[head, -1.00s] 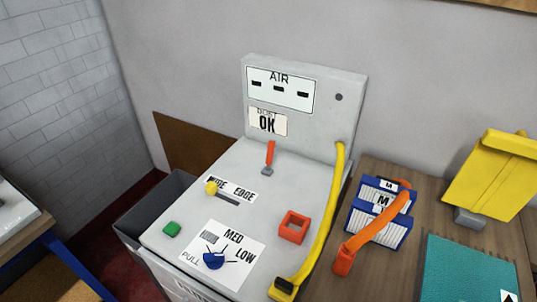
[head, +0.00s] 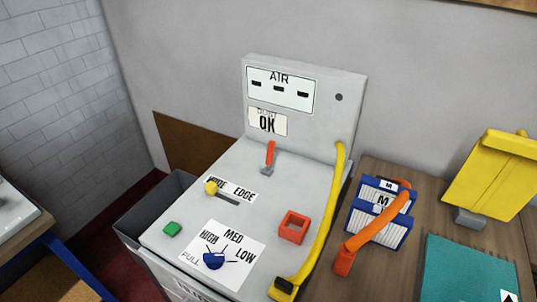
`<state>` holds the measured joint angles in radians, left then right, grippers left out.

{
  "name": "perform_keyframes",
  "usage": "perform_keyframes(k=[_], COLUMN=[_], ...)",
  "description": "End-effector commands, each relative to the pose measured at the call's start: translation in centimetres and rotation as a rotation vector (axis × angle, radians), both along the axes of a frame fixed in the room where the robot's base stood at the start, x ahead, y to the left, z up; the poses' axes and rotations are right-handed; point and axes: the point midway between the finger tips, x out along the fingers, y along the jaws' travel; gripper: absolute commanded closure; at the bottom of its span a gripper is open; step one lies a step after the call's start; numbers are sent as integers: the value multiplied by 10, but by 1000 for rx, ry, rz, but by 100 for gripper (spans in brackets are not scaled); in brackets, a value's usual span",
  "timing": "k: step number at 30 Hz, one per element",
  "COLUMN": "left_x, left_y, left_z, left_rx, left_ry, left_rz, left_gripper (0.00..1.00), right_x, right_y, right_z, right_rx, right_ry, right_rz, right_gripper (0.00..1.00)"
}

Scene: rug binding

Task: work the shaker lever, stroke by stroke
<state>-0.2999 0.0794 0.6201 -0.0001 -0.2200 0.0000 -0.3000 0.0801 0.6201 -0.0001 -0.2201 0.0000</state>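The machine (head: 190,215) is a pale grey cabinet with a sloped top and an upright back panel. A small lever with a red-orange handle (head: 270,154) stands upright on the top near the back panel; no label shows on it. A yellow knob (head: 211,187) sits at the left end of a slot by a label reading "EDGE". A blue dial (head: 213,261) sits on a plate marked HIGH, MED, LOW and PULL. A green button (head: 172,229) and a red square frame (head: 293,227) are also on the top. Neither gripper is in view.
A yellow hose (head: 327,225) runs down the machine's right side. On the wooden table (head: 375,279) lie blue-and-white packs (head: 366,223) with an orange hose (head: 378,229) across them, a teal mat (head: 465,268) and a yellow holder (head: 490,178). A grey bin (head: 166,200) stands left of the machine.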

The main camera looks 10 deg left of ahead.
Motion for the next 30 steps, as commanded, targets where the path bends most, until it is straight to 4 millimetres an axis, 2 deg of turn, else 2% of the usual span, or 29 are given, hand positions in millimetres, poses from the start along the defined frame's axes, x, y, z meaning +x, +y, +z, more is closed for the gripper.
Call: perform_keyframes(k=[13, 22, 30], left_x=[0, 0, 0], left_y=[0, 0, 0], left_z=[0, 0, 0], left_rx=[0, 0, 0], left_ry=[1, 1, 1], left_rz=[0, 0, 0], left_gripper=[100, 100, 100], right_x=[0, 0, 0], right_y=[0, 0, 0], right_z=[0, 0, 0], right_rx=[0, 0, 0], right_ry=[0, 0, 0], right_rz=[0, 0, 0], right_gripper=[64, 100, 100])
